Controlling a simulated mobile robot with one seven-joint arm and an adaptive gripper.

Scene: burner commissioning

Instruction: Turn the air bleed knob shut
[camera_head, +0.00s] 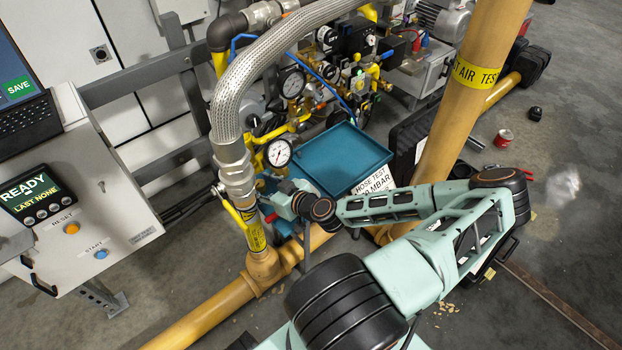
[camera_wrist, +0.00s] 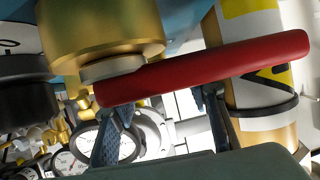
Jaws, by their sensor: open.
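In the wrist view my gripper (camera_wrist: 163,118) is open, with its two fingers apart and nothing seen between their pads. A red lever handle (camera_wrist: 215,65) crosses just beyond or over the fingertips; whether they touch it I cannot tell. A large brass body (camera_wrist: 105,32) with a pale collar sits behind the lever's left end. In the head view my gripper (camera_head: 272,200) is beside the yellow-labelled vertical pipe, partly hidden by my wrist. A small red end (camera_head: 271,218) shows below it. I cannot pick out the air bleed knob with certainty.
A braided hose (camera_head: 228,95) rises close to the gripper. A pressure gauge (camera_head: 279,152) and a teal tray (camera_head: 342,160) are just behind. A yellow lever (camera_head: 234,213) stands left, and a thick yellow pipe (camera_head: 215,308) runs below. A black round part (camera_wrist: 25,85) is at wrist-view left.

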